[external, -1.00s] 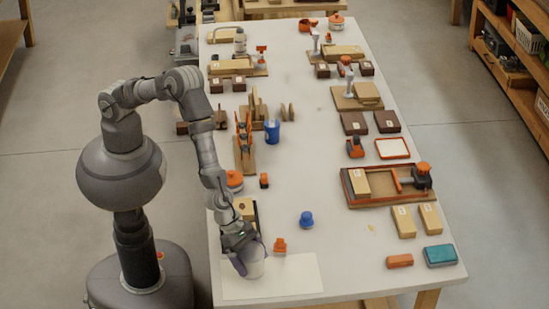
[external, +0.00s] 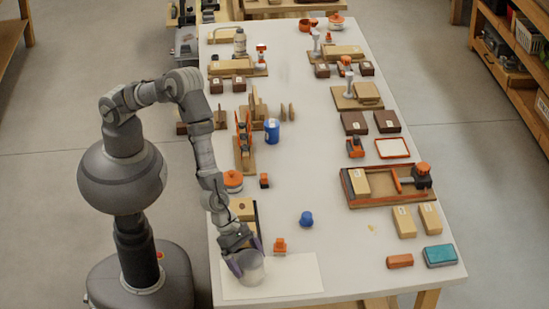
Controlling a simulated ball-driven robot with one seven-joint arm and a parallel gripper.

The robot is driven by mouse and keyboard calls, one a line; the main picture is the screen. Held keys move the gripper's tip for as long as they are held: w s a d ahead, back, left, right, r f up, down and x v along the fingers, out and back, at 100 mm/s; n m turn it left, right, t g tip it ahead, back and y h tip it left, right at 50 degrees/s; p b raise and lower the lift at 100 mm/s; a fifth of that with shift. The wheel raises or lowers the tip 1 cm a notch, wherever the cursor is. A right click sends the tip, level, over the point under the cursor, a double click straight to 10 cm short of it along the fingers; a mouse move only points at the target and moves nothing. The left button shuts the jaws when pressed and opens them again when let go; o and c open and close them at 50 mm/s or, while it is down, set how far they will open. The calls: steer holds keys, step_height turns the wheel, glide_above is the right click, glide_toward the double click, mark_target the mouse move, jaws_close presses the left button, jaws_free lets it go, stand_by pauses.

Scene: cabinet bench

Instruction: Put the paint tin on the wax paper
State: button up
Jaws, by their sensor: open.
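The paint tin, a grey-white cylinder (external: 251,268), stands upright on the left part of the wax paper. The wax paper is a pale sheet (external: 295,276) lying flat at the near left end of the bench. My gripper (external: 246,262) is open, with its purple-grey fingers at the tin's upper left and right sides. I cannot tell whether the fingers touch the tin.
A wooden block (external: 242,208) lies behind my gripper.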

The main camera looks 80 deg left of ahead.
steer(key=p+v, duration=0.2)
steer(key=v, duration=0.7)
steer(key=shift+a+r, duration=0.2)
steer(key=shift+r, duration=0.15)
steer(key=shift+s, duration=0.1)
